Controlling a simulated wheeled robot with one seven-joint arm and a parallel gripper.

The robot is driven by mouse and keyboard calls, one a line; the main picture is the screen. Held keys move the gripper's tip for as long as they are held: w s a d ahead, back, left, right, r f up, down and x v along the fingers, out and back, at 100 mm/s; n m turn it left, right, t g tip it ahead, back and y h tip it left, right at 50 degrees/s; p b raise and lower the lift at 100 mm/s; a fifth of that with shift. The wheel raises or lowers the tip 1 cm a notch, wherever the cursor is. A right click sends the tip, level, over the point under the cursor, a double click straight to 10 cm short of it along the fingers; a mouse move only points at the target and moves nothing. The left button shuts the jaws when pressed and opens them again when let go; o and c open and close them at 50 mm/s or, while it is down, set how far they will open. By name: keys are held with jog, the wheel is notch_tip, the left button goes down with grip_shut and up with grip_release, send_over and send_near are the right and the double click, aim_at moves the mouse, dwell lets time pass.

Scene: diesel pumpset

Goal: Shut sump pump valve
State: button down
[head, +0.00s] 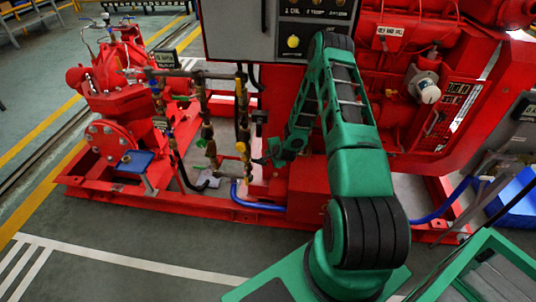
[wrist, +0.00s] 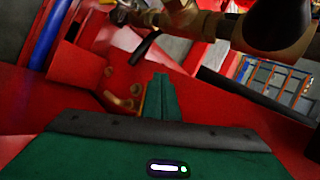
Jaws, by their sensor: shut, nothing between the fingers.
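Two upright brass pipes with valve fittings, the left pipe (head: 207,125) and the right pipe (head: 241,115), stand on the red pumpset frame in the head view. I cannot tell which fitting is the sump pump valve. My gripper (head: 264,160) is just right of the right pipe, low down; contact cannot be told. In the wrist view my gripper (wrist: 161,93) has its green fingers together, with nothing between them. A brass pipe fitting (wrist: 200,22) crosses the top of that view, beyond the fingertips, with a dark rounded part (wrist: 278,25) at its right.
A red pump (head: 115,85) stands at the left, and the red engine (head: 400,75) at the right. A grey control panel (head: 240,30) hangs above the pipes. A blue hose (head: 250,203) runs along the red base frame (head: 130,192). The floor in front is clear.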

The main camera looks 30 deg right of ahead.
dwell(0.4)
jog(key=shift+s+d, duration=0.3)
jog(key=shift+d, duration=0.25)
jog(key=shift+s+d, duration=0.25)
jog(key=shift+d, duration=0.3)
jog(key=s+a+r, duration=0.6)
jog(key=s+a, duration=0.2)
jog(key=s, duration=0.1)
jog(key=shift+r, duration=0.35)
jog(key=s+d+n+y, duration=0.1)
jog(key=s+d, duration=0.5)
jog(key=d, duration=0.1)
jog(key=shift+s+d+n, duration=0.2)
jog(key=shift+s+n, duration=0.1)
jog(key=shift+s, duration=0.1)
